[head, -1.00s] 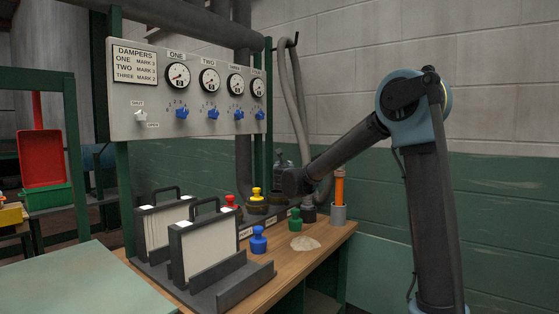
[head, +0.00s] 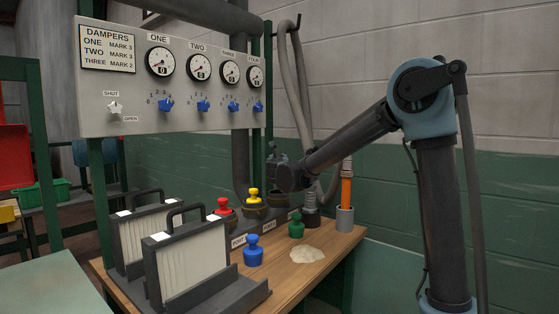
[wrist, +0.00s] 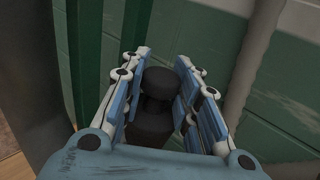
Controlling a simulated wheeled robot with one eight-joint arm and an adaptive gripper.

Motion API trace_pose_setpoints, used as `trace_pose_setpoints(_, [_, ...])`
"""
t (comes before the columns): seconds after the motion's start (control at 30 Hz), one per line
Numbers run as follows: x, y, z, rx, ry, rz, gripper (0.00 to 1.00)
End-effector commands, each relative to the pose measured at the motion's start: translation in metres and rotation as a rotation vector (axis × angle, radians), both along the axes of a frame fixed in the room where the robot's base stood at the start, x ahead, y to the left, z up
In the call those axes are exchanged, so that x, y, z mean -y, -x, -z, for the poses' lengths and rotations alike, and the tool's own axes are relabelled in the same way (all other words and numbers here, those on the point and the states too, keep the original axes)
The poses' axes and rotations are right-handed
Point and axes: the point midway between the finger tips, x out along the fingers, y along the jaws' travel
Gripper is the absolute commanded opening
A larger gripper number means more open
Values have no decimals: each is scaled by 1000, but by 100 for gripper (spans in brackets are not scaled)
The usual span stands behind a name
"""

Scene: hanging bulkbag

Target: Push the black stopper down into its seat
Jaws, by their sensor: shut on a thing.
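The black stopper (wrist: 153,118) shows in the wrist view as a dark knob with a narrower neck and a wider body, between the two fingers. My gripper (wrist: 162,88) is shut on it, with blue pads on both sides. In the head view the end of my arm is over the bench's back row of ports, and the gripper and stopper are mostly hidden behind it. The stopper's seat cannot be made out, so I cannot tell how deep the stopper sits.
Red (head: 223,207) and yellow (head: 253,198) stoppers stand in ports. Blue (head: 253,251) and green (head: 296,226) stoppers stand on the bench (head: 285,281), by a pale powder patch (head: 307,255). Filter frames (head: 185,262) fill the front left.

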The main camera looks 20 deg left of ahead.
Motion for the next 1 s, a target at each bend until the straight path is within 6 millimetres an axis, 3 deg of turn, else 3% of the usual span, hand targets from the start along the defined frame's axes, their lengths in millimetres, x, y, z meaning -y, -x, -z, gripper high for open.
trace_pose_setpoints(0.6, [2, -1, 49, 0, 0, 2, 3])
trace_pose_setpoints(1.0, [2, -2, 63, 0, 0, 3, 3])
